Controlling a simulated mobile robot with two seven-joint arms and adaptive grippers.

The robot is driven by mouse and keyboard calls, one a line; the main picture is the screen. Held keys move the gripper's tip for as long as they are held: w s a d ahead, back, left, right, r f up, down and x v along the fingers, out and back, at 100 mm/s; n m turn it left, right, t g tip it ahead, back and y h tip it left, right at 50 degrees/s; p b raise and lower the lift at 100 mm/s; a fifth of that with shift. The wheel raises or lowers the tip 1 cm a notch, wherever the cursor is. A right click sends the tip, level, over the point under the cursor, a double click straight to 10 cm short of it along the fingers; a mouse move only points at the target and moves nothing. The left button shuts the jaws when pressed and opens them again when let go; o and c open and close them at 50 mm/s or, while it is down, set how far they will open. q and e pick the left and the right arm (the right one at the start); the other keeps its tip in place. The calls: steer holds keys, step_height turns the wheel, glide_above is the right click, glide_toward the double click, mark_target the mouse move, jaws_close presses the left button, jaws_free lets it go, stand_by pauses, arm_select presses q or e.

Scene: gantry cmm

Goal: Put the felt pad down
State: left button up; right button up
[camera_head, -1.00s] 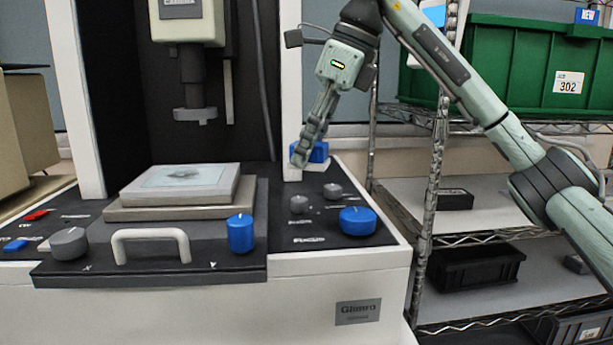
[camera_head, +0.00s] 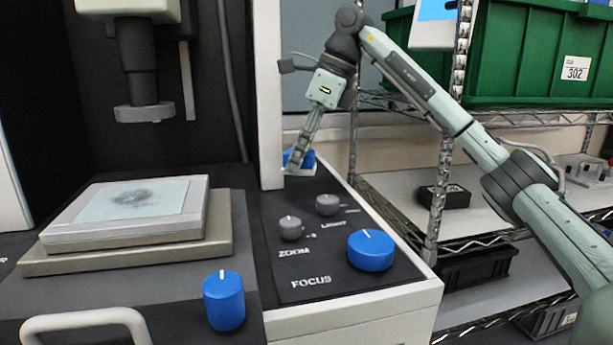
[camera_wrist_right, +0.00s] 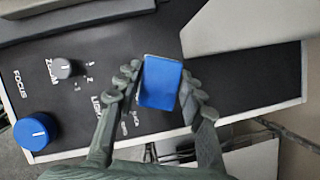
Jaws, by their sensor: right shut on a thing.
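The blue block between my right fingers, which I take to be the felt pad (camera_wrist_right: 160,82), shows in the right wrist view with its broad blue face toward the camera. In the head view the pad (camera_head: 307,159) is partly hidden by the fingers, with a pale strip at its lower edge. My right gripper (camera_head: 294,165) points down and is shut on it at the back of the black control panel (camera_head: 330,270). I cannot tell whether the pad touches the panel. My left gripper is not in view.
The panel carries a large blue focus knob (camera_head: 371,250) and two small grey knobs. A white machine column (camera_head: 269,90) stands close left of the gripper. A stage with a glass plate (camera_head: 135,200) lies at left. A wire shelf (camera_head: 400,195) with bins stands at right.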

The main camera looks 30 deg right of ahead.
mark_target(307, 195)
steer(key=shift+w+d+f, duration=0.3)
steer(key=shift+d+f, duration=0.1)
steer(key=shift+d, duration=0.15)
steer(key=shift+w+d+f, duration=0.25)
steer(key=shift+d+f, duration=0.15)
steer(key=shift+d, duration=0.1)
steer(key=shift+f, duration=1.9)
steer(key=shift+f, duration=0.15)
steer(key=o, duration=1.2)
steer(key=v, duration=1.2)
steer(key=shift+r, duration=0.2)
